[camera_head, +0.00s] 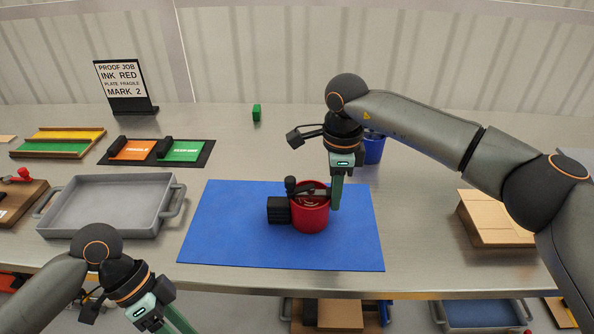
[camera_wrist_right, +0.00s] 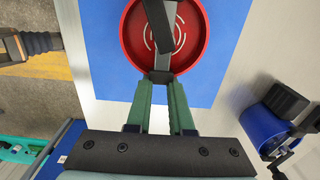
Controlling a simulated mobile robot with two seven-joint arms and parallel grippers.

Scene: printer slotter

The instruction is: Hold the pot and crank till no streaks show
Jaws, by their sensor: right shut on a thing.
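A red ink pot (camera_head: 310,214) stands upright on the blue mat (camera_head: 235,225), with a black block handle (camera_head: 279,210) on its left side. A dark crank with a knob (camera_head: 290,185) crosses its top. Pale curved streaks show in the red inside the pot (camera_wrist_right: 187,35) in the right wrist view. My right gripper (camera_head: 336,203) is shut at the pot's right rim, fingers pointing down; the fingertips (camera_wrist_right: 160,78) meet the rim at the end of a grey crossbar. My left gripper (camera_head: 178,322) is low at the front left, away from the pot, fingertips cut off.
A blue pot (camera_head: 374,148) stands behind my right gripper. A grey tray (camera_head: 110,205) lies left of the mat. Orange and green pads (camera_head: 182,150) and a sign reading INK RED, MARK 2 (camera_head: 121,84) are behind. A cardboard stack (camera_head: 490,220) is at right. The mat's left part is clear.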

